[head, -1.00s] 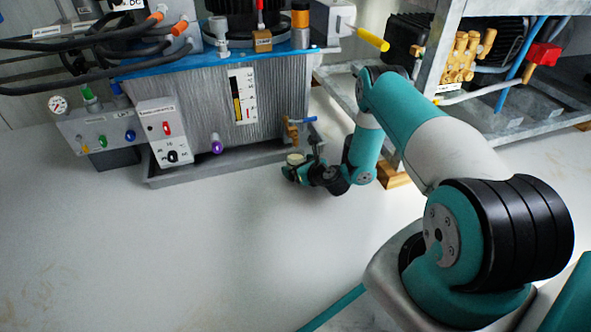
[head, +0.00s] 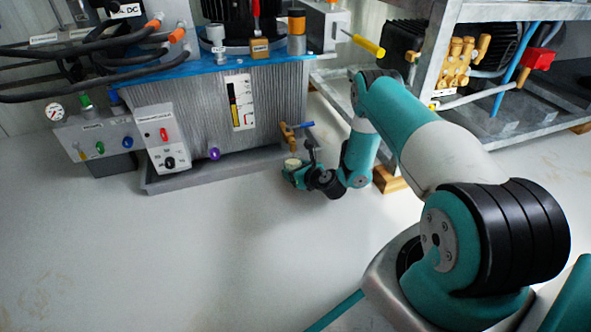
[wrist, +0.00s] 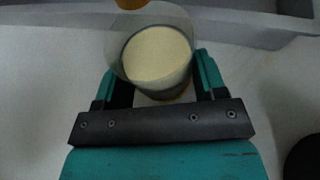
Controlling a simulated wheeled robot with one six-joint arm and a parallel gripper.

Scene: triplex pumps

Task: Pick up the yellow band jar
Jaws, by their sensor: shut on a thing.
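The yellow band jar (wrist: 157,55) is a clear jar with pale cream contents and a yellowish band low on its side, seen from above in the wrist view. My gripper (wrist: 155,85) is shut on it, with one teal finger on each side. In the head view the jar (head: 292,163) shows as a small pale top in my gripper (head: 294,173), just below a brass tap (head: 289,136) with a blue lever. The jar's base is mostly hidden by the gripper, and I cannot tell whether it touches the floor.
The grey ribbed tank (head: 190,118) stands on a drip tray (head: 185,182) behind the jar. A wooden block (head: 388,180) under the metal pump frame (head: 432,55) is close to my arm's right. The pale floor (head: 150,260) in front is clear.

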